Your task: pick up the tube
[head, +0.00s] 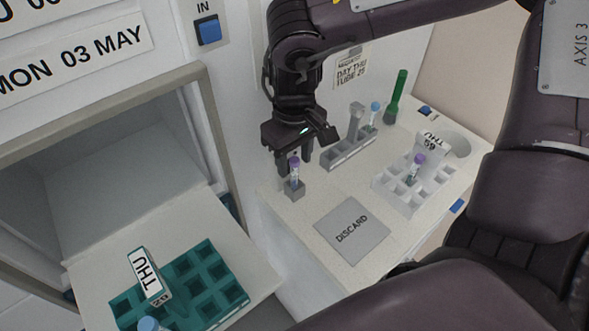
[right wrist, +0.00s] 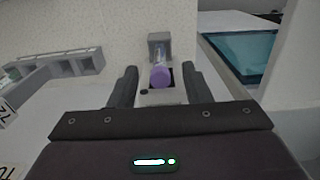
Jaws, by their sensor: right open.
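A tube with a purple cap (head: 295,174) stands in a small grey single holder (head: 294,190) near the left edge of the white counter. In the right wrist view the tube's purple cap (right wrist: 161,77) shows between my fingers. My right gripper (head: 294,162) is open and points down over the tube, with one finger on each side. In the right wrist view there is a gap between the cap and each fingertip (right wrist: 159,80). The tube's lower end is hidden in the holder. My left gripper is not in view.
A grey rack (head: 345,153) with a blue-capped tube (head: 375,112) stands behind. A white rack (head: 428,193) marked THU holds another purple-capped tube (head: 415,168). A green tube (head: 396,98) stands at the back. A DISCARD pad (head: 351,231) lies in front. A teal rack (head: 211,284) sits lower left.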

